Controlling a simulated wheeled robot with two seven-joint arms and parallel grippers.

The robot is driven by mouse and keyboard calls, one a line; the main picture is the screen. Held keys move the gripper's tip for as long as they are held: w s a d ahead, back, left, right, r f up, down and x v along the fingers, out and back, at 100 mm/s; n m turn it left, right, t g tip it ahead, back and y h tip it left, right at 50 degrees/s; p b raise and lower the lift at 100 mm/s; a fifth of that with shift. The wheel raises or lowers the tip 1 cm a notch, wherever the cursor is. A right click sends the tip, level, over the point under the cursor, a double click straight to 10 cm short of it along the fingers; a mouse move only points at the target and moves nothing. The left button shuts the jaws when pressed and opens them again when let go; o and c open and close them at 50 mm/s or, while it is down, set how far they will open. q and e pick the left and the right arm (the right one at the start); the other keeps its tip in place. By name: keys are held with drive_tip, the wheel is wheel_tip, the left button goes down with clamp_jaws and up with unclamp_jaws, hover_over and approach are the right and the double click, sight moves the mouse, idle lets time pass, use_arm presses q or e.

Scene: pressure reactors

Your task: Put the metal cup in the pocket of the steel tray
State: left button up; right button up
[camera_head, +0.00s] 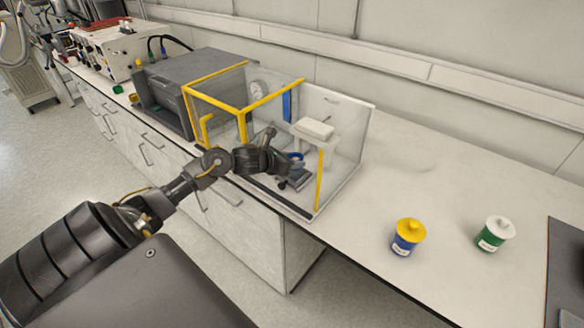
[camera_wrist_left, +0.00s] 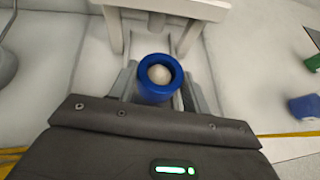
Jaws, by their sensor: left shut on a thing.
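My left gripper (camera_head: 291,170) reaches into a clear-walled enclosure and is shut on a blue, round, cup-like thing (camera_wrist_left: 154,94) with a pale inside. Its blue rim also shows in the head view (camera_head: 296,156). It stands between the two grey fingers in the wrist view. I cannot tell whether this is the metal cup; no bare metal shows on it. A small grey piece (camera_head: 297,181) lies low by the fingers, partly hidden. I cannot make out a steel tray with a pocket. My right gripper is not in view.
The enclosure has yellow edges (camera_head: 247,111) and clear walls close around my wrist. A blue jar with yellow lid (camera_head: 408,237) and a green jar with white lid (camera_head: 494,235) stand on the counter. The counter between is clear.

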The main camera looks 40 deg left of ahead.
sight(292, 176)
use_arm(q)
wheel_tip(292, 176, down, 3)
drive_tip(key=shift+f+p, duration=0.15)
drive_tip(key=shift+p, duration=0.15)
drive_tip(key=shift+f, duration=0.1)
drive_tip(key=shift+f+b, duration=0.2)
drive_tip(key=shift+b, duration=0.1)
drive_tip(key=o, duration=1.1)
drive_tip(key=shift+r, duration=0.1)
